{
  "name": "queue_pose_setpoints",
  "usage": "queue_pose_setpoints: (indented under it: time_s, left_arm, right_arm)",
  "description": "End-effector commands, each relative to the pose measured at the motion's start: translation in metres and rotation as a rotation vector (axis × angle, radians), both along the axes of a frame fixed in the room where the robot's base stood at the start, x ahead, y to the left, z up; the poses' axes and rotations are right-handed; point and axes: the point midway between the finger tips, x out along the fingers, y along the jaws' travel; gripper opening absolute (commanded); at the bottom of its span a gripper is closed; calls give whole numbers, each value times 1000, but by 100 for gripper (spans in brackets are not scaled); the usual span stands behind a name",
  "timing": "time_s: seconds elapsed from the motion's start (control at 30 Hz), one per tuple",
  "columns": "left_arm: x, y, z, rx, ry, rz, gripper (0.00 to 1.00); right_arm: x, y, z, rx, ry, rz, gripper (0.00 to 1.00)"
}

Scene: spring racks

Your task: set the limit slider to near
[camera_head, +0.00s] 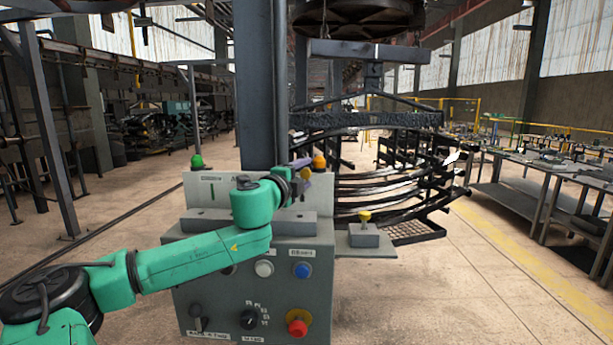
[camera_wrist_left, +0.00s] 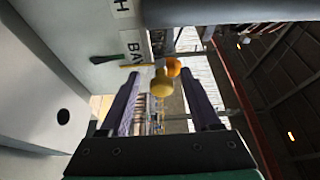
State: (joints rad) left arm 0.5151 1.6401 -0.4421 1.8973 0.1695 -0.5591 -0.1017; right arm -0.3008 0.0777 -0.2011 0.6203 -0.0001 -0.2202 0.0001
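My left gripper (camera_head: 304,168) is at the upper panel of the grey control box (camera_head: 205,270). In the left wrist view its two purple fingers stand apart with a clear gap. A yellow knob (camera_wrist_left: 161,86), which looks like the slider's handle, shows between the fingers; contact cannot be told. In the head view the yellow knob (camera_head: 305,174) is partly behind the gripper. Much of the upper panel, with its labels, is hidden by my arm, so the slider's setting cannot be read. My right gripper is in neither view.
An orange lamp (camera_head: 319,161) and a green lamp (camera_head: 197,161) top the box. Below are a blue button (camera_head: 302,270), a red knob (camera_head: 297,323) and a black selector (camera_head: 249,318). A yellow-topped grey block (camera_head: 364,236) sits on the right shelf. Springs hang behind.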

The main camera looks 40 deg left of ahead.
Motion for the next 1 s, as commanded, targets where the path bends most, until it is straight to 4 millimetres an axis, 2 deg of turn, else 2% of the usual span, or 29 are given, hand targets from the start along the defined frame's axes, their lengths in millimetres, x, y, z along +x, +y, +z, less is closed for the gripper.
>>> queue_pose_setpoints:
  time_s: [0.27,0.37,0.57,0.67,0.83,1.0]
  left_arm:
    - [-1,-1,1,2,-4,-2,63]
    - [-6,-2,-1,5,-5,-4,63]
    - [-26,-7,-6,10,-5,-1,63]
    - [-45,-12,-4,11,-9,-2,63]
    - [-89,-21,-5,5,-7,4,63]
    - [-127,-31,-1,2,-5,3,63]
  right_arm:
    - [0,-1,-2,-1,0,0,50]
    - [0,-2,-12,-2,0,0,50]
    - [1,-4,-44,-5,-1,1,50]
    - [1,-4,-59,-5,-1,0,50]
    - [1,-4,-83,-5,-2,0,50]
    - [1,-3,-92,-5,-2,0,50]
